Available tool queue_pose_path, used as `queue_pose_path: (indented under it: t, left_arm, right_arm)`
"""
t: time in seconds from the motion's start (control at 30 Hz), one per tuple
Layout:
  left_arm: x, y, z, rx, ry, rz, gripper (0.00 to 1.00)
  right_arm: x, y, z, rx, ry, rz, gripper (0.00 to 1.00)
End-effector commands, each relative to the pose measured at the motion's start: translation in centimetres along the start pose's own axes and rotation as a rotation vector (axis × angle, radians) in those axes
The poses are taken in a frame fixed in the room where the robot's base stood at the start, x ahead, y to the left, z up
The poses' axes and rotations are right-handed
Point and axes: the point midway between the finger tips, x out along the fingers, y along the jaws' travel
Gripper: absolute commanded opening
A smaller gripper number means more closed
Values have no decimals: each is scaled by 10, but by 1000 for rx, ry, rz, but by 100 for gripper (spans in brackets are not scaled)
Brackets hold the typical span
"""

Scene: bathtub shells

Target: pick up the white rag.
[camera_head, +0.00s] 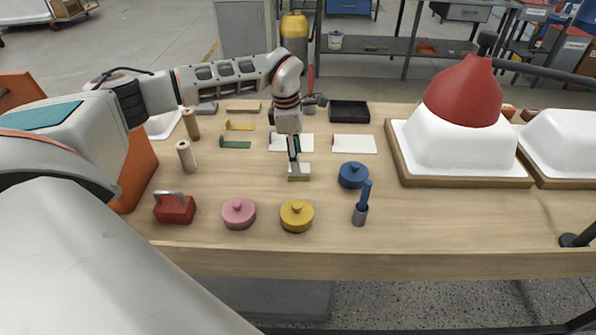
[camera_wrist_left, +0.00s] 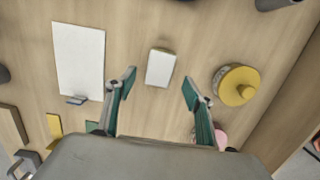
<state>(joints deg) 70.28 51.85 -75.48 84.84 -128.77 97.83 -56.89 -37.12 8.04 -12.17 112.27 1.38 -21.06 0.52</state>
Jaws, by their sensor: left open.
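A small white pad with a green edge (camera_head: 299,172), which I take for the white rag, lies on the workbench below my left gripper (camera_head: 294,157). In the left wrist view the same white piece (camera_wrist_left: 160,68) lies flat, with a yellow-green strip along its far edge. My left gripper (camera_wrist_left: 159,77) is open, with one finger to each side of the white piece in that view. The fingers hold nothing. How high the fingertips are above the bench is hard to tell. My right gripper is not seen.
A yellow lidded pot (camera_head: 297,215), a pink one (camera_head: 239,213) and a blue one (camera_head: 353,175) stand nearby. White sheets (camera_head: 354,144) lie behind. A blue-handled tool in a cup (camera_head: 361,205) stands right. White tub shells (camera_head: 459,150) fill the right side.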

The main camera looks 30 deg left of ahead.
Motion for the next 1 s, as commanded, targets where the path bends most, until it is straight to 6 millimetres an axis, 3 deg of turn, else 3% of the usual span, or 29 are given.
queue_pose_path:
  t: [0.33, 0.67, 0.8, 0.83, 1.0]
  left_arm:
    - [45, 1, 3, 0, -2, -1, 53]
    - [51, 1, 4, 1, -3, 1, 53]
    - [51, 1, 4, 1, -3, 1, 16]
    - [51, 1, 4, 1, -3, 1, 12]
    - [50, 1, 4, 1, -3, 1, 12]
  right_arm:
    - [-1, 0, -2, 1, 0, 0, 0]
    - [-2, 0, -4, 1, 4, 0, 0]
    - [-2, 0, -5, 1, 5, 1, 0]
    - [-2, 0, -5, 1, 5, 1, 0]
    - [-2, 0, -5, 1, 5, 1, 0]
